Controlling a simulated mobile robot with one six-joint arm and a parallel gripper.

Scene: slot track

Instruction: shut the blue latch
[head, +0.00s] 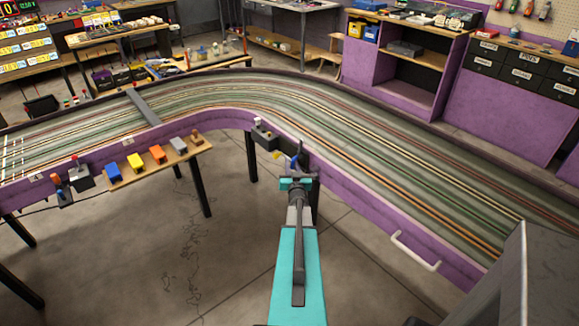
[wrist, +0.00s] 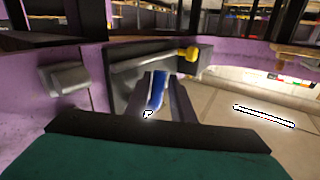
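The blue latch (head: 296,160) is on the purple side wall of the track, near the inside of the bend. In the wrist view its blue handle (wrist: 157,89) stands upright between the two dark fingers of my gripper (wrist: 161,98), in front of a dark grey plate with a bar across it. My gripper (head: 297,181) is just in front of the latch in the head view. The fingers stand close on both sides of the handle; whether they press on it cannot be told. The lower part of the handle is hidden.
A yellow knob (wrist: 192,54) ends the bar right of the handle. A grey block (wrist: 68,77) juts from the wall at left. A small shelf with coloured blocks (head: 160,160) hangs left of my arm. A white handle (head: 415,251) is on the wall at right.

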